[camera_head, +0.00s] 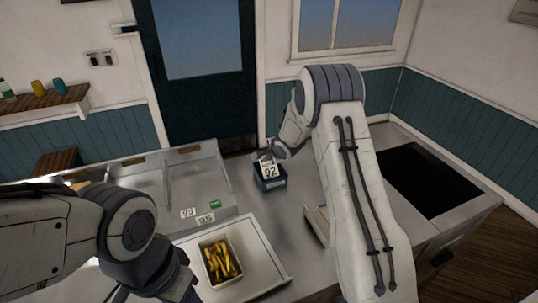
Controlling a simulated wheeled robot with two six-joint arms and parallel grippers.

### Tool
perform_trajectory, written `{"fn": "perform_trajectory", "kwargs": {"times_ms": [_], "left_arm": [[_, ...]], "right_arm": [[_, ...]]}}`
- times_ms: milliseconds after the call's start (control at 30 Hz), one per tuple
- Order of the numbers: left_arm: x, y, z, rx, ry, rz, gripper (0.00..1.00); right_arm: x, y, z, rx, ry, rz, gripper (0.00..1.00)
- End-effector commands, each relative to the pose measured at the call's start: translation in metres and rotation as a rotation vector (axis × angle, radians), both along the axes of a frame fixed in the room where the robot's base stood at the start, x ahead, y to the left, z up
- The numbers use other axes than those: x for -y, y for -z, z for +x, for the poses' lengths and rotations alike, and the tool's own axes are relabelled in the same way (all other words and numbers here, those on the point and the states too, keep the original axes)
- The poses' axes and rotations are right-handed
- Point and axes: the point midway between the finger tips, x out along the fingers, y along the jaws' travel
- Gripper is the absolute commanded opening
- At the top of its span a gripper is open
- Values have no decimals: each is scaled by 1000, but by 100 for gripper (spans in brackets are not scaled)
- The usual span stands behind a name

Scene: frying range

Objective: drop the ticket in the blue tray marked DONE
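A white ticket (269,171) reading 92 stands upright at the dark blue tray (271,184) in the middle of the counter. My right gripper (267,157) reaches in from the right and is at the ticket's top edge, seemingly shut on it. The ticket's lower edge overlaps the tray in the picture; I cannot tell whether it touches the tray's floor. Any marking on the tray is too small or hidden to read. My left gripper (150,294) is low at the left, partly cut off by the bottom edge; its fingers do not show clearly.
A box of fries (221,262) stands on a pale tray (264,281) at the front. Two white number cards (188,212) and a green tag (215,203) lie by the steel bin (150,172) at the left. A black hob (428,180) is at the right.

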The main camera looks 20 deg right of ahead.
Motion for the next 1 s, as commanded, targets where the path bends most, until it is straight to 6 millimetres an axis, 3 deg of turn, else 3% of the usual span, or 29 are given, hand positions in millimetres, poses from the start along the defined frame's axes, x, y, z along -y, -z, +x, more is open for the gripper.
{"fn": "perform_trajectory", "kwargs": {"times_ms": [33,100,133,567,1000], "left_arm": [[0,0,0,0,0,0,50],[0,0,0,0,0,0,50],[0,0,0,0,0,0,50],[0,0,0,0,0,0,50],[0,-7,0,0,0,0,50]], "right_arm": [[0,0,0,0,0,0,0],[0,0,0,0,0,0,30],[0,0,0,0,0,0,39],[0,-8,-6,2,1,-1,39],[2,-66,-63,1,1,-1,39]]}}
